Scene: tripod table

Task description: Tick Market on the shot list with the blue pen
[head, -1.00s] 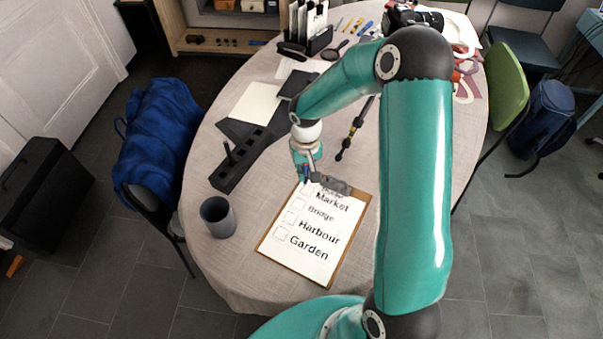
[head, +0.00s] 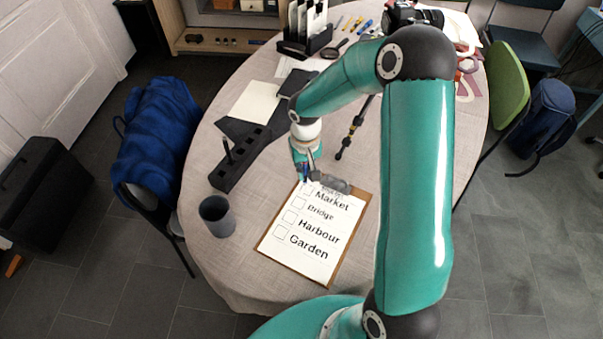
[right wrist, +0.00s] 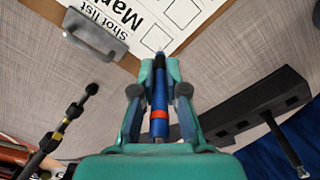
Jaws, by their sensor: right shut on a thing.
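The shot list is a white sheet (head: 298,262) on a brown clipboard (head: 363,199) with a grey metal clip (head: 331,182). It lists Market, Bridge, Harbour and Garden, each with a box beside it. My right gripper (head: 306,172) is above the clip end of the sheet. In the right wrist view the gripper (right wrist: 160,92) is shut on the blue pen (right wrist: 160,100), which has a red-orange band. The pen's tip points at the Market box (right wrist: 155,38), near its lower edge there. I cannot tell whether it touches the paper. No mark shows in the box. My left gripper is out of view.
A grey cup (head: 217,217) stands left of the clipboard. A black slotted holder (head: 232,168) with an upright stick lies behind it. A dark tripod-like rod (head: 352,130) lies behind the clip. A camera (head: 412,17) and black rack (head: 305,45) stand at the back.

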